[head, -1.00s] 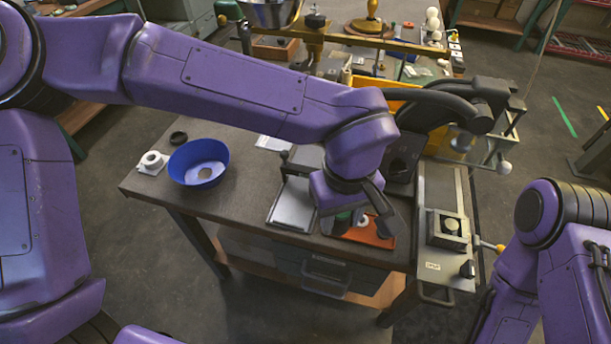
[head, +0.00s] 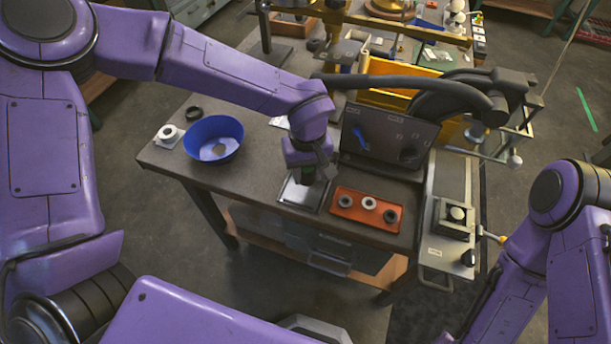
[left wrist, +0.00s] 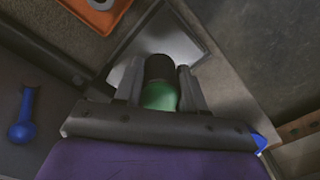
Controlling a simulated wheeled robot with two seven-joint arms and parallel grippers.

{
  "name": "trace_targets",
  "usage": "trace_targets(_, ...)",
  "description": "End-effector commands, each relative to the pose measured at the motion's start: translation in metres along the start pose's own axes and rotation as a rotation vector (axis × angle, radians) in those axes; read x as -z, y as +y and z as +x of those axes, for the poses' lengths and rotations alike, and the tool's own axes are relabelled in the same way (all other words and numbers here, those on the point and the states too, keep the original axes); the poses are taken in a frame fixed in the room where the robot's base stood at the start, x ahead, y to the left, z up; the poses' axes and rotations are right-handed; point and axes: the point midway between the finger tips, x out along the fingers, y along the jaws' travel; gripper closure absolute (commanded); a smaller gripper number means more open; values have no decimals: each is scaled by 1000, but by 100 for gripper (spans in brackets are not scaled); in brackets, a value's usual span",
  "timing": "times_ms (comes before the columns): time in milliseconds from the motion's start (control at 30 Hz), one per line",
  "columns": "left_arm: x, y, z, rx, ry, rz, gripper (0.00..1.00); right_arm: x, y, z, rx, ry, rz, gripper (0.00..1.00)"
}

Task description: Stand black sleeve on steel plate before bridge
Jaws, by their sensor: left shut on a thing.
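My left gripper (head: 308,178) is over the steel plate (head: 292,195), a bright flat square on the table. In the left wrist view, its two fingers (left wrist: 160,90) are closed on the black sleeve (left wrist: 158,67), whose dark end points away from the palm. A green part (left wrist: 160,97) shows between the fingers nearer the palm. The steel plate (left wrist: 185,45) lies behind the sleeve in that view. I cannot tell whether the sleeve touches the plate. My right arm is at the right edge of the head view; its gripper is out of sight.
An orange tray (head: 345,213) with three rings lies right of the plate. A dark panel box (head: 375,155) with a blue lever (head: 360,137) stands behind it. A blue bowl (head: 225,153), white ring piece (head: 168,132) and black ring (head: 193,113) are at the left.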

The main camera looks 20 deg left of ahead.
Motion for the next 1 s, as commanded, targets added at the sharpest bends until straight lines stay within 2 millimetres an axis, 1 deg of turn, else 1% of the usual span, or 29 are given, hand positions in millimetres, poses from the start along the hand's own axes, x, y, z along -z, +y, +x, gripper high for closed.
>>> trace_targets(67,7,-3,9,2,-1,-2,90,1,0,-2,0,0,0,100)
trace_targets(133,6,-3,23,4,-1,2,90,0,0,-1,0,0,0,100)
trace_targets(233,6,-3,36,3,-1,1,90,0,0,-1,0,0,0,100)
trace_targets(300,6,-3,39,1,0,0,90,0,0,-1,0,0,0,100)
trace_targets(500,6,-2,39,1,0,0,90,0,0,-1,0,0,0,100)
trace_targets(633,6,-2,42,1,0,-1,90,1,0,-2,0,0,0,100)
trace_targets(667,6,-2,42,0,1,0,50,1,0,-2,0,0,0,100)
trace_targets(700,6,-2,41,0,1,-1,37,1,0,-2,0,0,0,100)
trace_targets(733,6,-2,41,0,1,0,35,1,0,-2,0,0,0,100)
trace_targets(1000,6,-2,40,1,1,0,35,1,0,-1,0,0,0,100)
